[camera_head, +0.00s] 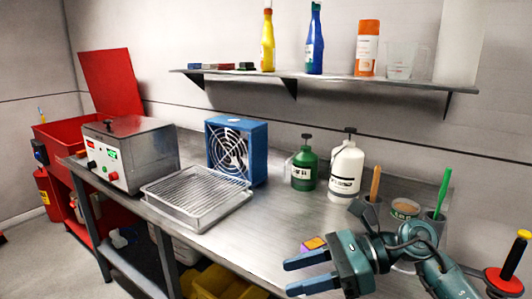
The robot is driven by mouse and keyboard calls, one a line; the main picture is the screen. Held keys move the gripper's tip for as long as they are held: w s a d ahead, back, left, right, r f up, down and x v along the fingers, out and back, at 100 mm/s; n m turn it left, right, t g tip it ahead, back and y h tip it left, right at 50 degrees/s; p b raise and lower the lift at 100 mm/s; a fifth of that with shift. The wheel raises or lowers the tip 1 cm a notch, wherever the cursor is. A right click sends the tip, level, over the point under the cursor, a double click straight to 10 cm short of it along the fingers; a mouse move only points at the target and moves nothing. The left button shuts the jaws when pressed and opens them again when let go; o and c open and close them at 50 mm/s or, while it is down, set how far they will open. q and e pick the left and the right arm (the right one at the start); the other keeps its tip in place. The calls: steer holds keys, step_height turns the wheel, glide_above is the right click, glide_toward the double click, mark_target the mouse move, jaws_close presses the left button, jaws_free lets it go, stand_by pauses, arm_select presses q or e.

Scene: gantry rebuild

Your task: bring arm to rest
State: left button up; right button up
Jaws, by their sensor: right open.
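My right gripper (288,277) is at the lower right, in front of the metal workbench (245,240). Its two blue-grey fingers point left and stand apart, with nothing between them. My right arm comes in from the lower right corner. My left gripper is out of view. A small orange and purple block (314,243) sits on the bench just behind the gripper, partly hidden by it.
A steel bath (150,155), a wire-rack tray (197,195), a blue fan (248,150), and green (304,170) and white (346,172) pump bottles stand on the bench. Cups with handled tools are near the arm. A wall shelf (330,80) holds bottles. The front middle bench is clear.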

steer(key=s+d+f+n+t+h+p, duration=0.1)
steer(key=d+f+n+t+h, duration=0.2)
steer(key=n+t, duration=0.5)
steer(key=s+d+f+n+t+h+p, duration=0.15)
steer(key=f+n+t+h, duration=0.35)
steer(key=n, duration=0.7)
steer(key=s+d+f+n+t+p, duration=0.1)
steer(key=d+f+n+t, duration=0.3)
steer(key=n, duration=0.5)
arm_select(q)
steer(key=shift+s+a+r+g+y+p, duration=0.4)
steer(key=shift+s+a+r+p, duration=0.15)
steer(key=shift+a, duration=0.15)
arm_select(e)
steer(key=s+f+m+g+h, duration=0.3)
steer(key=s+f+m+g, duration=0.3)
steer(key=s+f, duration=0.5)
step_height(320, 180, down, 2)
steer(key=shift+m, duration=0.7)
